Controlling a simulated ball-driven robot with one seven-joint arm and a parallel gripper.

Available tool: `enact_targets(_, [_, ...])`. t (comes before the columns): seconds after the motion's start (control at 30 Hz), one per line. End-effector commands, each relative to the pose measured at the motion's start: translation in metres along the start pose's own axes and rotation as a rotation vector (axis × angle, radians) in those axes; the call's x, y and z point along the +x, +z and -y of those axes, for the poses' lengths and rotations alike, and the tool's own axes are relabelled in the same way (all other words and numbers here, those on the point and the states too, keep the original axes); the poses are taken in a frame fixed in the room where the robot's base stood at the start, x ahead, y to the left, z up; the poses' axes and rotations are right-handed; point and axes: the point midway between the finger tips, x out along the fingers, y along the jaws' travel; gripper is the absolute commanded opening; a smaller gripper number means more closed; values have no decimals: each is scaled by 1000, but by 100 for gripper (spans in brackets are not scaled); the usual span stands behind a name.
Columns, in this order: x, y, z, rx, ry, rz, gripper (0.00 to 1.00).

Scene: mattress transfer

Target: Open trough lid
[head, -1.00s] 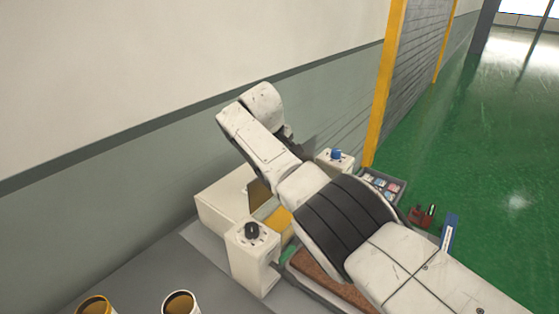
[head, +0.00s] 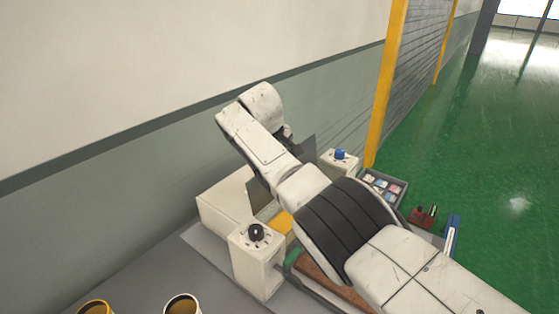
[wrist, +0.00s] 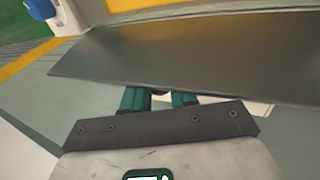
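The trough is a white housing (head: 225,203) against the wall, with yellow (head: 283,222) showing at its front. Its dark grey lid (head: 260,196) stands steeply tilted up, partly hidden behind my arm. In the wrist view the lid (wrist: 200,58) is a wide flat plate crossing the upper part of the picture. My gripper (wrist: 158,99) has two green fingers, spaced apart, reaching beneath the lid's near edge. Their tips are hidden behind the plate, so contact is unclear. In the head view my gripper is mostly hidden by my arm.
White posts with a black knob (head: 256,232) and a blue knob (head: 340,154) flank the trough. Two cups, one of them a white-rimmed cup (head: 182,303), stand at the front left. A grey tray (head: 396,190) of small items lies to the right. The wall is close behind.

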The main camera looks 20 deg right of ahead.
Motion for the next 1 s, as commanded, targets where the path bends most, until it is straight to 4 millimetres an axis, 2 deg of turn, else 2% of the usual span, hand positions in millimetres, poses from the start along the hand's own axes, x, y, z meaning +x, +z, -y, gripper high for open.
enact_targets(0.03, [2,-2,3,-2,-4,-5,28])
enact_targets(0.27, [1,-1,2,-1,-2,-2,49])
enact_targets(0.63, [-4,-1,1,-1,-1,-3,49])
enact_targets(0.87, [-31,-1,1,-1,-1,-6,49])
enact_targets(1.0, [-60,-2,2,-1,0,-7,49])
